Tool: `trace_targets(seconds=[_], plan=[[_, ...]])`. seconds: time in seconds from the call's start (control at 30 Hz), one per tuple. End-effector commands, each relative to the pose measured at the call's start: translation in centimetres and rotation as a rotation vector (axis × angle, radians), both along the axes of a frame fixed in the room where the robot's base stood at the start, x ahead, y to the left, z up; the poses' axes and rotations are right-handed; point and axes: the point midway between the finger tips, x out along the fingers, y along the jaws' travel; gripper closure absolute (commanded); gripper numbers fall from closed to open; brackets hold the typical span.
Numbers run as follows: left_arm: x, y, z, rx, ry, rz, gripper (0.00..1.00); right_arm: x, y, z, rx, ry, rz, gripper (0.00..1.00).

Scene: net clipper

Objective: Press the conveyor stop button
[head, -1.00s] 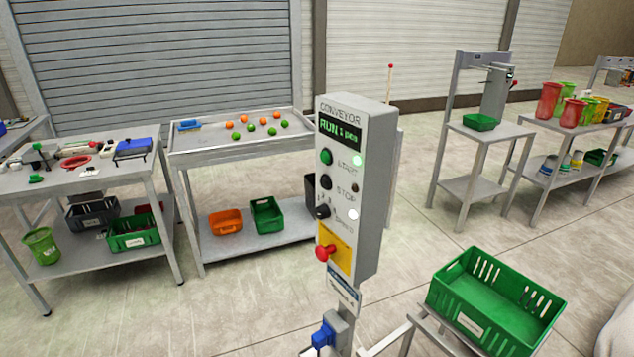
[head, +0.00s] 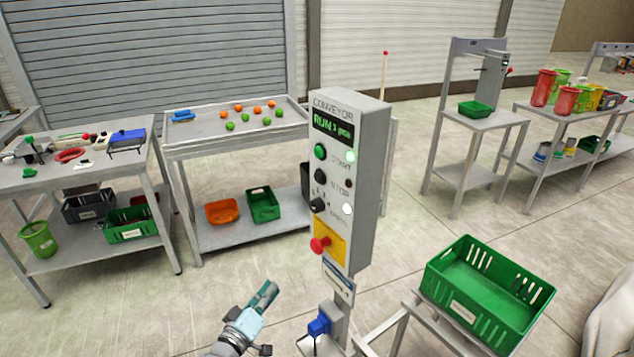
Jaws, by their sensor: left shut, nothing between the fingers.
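The grey conveyor control box (head: 368,185) stands upright on a post in the middle of the head view. Its display (head: 333,128) reads RUN in green. The black stop button (head: 319,176), labelled STOP, sits below the green start button (head: 319,151) and above a black speed knob (head: 317,205). A red mushroom button (head: 320,244) is on a yellow plate lower down. My left gripper (head: 268,291) is shut and empty, below and left of the box, apart from it. My right gripper is not in view.
A blue connector (head: 319,326) is on the post below the box. A green crate (head: 488,310) sits on a stand at the lower right. Tables with tools (head: 70,180) and coloured balls (head: 230,140) stand behind. The space left of the box is open.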

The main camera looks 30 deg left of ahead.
Motion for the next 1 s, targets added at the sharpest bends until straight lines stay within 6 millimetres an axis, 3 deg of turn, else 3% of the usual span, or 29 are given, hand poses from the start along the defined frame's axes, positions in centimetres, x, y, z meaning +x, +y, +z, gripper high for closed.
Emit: trace_targets(seconds=[0.03,0.2,0.3,0.4,0.57,1.0], plan=[[0.8,0.1,3.5,-0.054,-0.088,-0.003,1.0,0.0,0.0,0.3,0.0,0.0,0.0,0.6],[1.9,0.2,15.2,-0.303,-0.403,-0.041,1.0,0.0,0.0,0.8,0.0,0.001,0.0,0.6],[1.5,0.0,20.9,-0.449,-0.552,-0.086,1.0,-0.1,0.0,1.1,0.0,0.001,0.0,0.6],[0.9,-0.2,24.8,-0.566,-0.653,-0.125,1.0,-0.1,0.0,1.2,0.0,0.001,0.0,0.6],[0.3,-0.3,27.3,-0.655,-0.719,-0.157,1.0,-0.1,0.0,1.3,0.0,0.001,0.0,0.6],[0.8,-0.5,27.3,-0.656,-0.724,-0.156,1.0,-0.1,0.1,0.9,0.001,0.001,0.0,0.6]])
